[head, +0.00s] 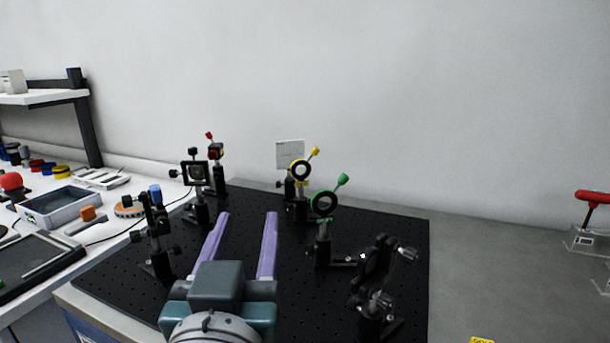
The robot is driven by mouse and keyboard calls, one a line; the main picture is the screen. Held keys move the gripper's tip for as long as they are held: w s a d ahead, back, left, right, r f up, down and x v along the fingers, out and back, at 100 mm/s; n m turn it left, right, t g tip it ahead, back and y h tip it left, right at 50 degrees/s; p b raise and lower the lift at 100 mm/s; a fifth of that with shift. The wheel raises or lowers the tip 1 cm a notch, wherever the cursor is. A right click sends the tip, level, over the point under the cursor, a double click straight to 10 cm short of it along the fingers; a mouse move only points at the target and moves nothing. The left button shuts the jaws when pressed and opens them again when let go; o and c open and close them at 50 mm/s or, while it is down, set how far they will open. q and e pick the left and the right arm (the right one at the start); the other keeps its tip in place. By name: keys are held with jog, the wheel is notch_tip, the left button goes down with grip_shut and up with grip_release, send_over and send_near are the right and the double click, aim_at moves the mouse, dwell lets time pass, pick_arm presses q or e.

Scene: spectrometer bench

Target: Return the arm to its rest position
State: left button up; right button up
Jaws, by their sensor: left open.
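My left gripper (241,246) is at the lower middle of the head view, over the black optical breadboard (395,232). Its two purple fingers are spread apart and point away from me, with nothing between them. Black post-mounted optics stand on both sides of it: a mount with a blue knob (155,235) to its left and a green-ringed mount (324,204) to its right. My right gripper is not in view.
A square black mount (195,176), a red-knobbed mount (216,155) and a yellow-ringed mount (300,172) stand farther back. A dark mount (375,265) stands at front right. A red-handled tool (593,198) is at the far right. The grey bench (490,265) between is mostly clear.

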pick_arm(q)
jog(key=s+d+f+m+g+h, duration=0.4)
jog(key=s+m+g+h, duration=0.2)
jog(key=s+g+h, duration=0.25)
jog(key=s+a+f+n+g+y+p, duration=0.15)
jog(key=s+a+g+y, duration=0.25)
jog(key=s+a, duration=0.45)
jog(key=s+a+f+n+g+y, duration=0.2)
jog(key=s+a+f+g+y, duration=0.15)
jog(key=s+a, duration=0.45)
notch_tip(320, 180, up, 38)
jog(key=d+p, duration=0.1)
jog(key=p, duration=3.6)
jog(key=shift+s+d+p, duration=0.2)
jog(key=shift+s+p, duration=0.1)
jog(key=shift+p, duration=0.1)
